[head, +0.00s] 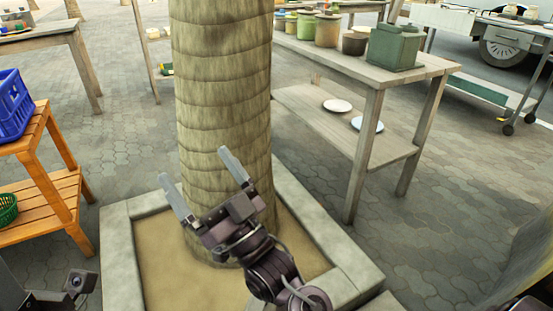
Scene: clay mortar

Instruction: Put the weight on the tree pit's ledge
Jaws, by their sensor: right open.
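The tree pit's ledge (118,262) is a pale stone border around sandy soil, with a thick ringed trunk (222,90) rising from it. The parts of the ledge that show are bare. My right gripper (192,164) is open and empty, in front of the trunk and over the pit, its two grey fingers spread. I cannot pick out the weight with certainty. A green block-like object (394,46) stands at the near end of the wooden table. Part of my left arm shows at the bottom left, but its fingers do not.
The wooden table (425,68) behind the pit holds several pots, with two plates (367,124) on its lower shelf. An orange wooden stand (58,188) at the left bears a blue crate (12,105) and a green basket (8,209). Paving between them is clear.

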